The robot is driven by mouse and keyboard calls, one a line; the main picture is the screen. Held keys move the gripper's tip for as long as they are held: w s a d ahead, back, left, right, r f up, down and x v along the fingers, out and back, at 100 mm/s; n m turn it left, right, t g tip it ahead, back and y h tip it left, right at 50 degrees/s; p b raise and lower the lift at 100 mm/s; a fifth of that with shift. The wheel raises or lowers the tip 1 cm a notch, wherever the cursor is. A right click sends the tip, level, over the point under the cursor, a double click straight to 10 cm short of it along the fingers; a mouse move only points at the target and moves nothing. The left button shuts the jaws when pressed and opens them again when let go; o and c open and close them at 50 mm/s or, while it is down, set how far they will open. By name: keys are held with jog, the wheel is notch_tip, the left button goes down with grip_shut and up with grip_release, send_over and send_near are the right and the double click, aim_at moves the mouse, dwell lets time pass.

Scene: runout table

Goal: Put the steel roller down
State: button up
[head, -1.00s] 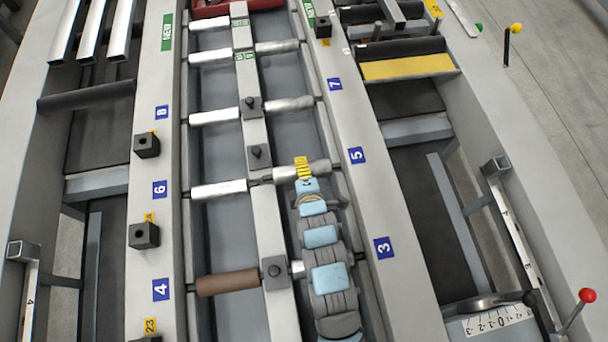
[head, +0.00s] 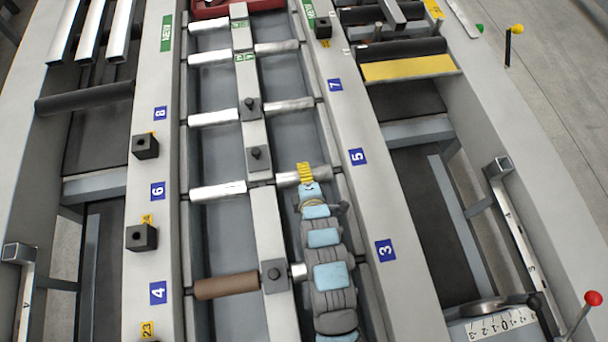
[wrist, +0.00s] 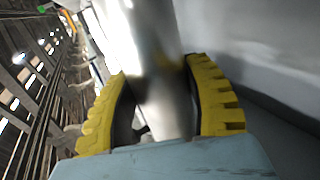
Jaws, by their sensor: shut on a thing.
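In the wrist view, the roller (wrist: 145,60) runs between both yellow fingers (wrist: 160,85). Whether its ends rest in their seats is too small to tell; my fingers and arm hide part of it.
A brown roller (head: 226,286) lies in the left lane by label 4. Other steel rollers (head: 217,191) span the lanes. Black blocks (head: 142,237) stand on the left rail and the centre beam. A red tray (head: 238,7) is at the far end.

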jog(key=shift+f, duration=0.2)
jog(key=o, duration=1.2)
jog(key=shift+o, duration=0.2)
jog(key=shift+r, duration=0.5)
jog(key=shift+s+d+r+p, duration=0.1)
jog(key=shift+s+r+p, duration=0.1)
jog(key=shift+s+p, duration=0.15)
jog(key=p+v, duration=0.3)
jog(key=v, duration=0.8)
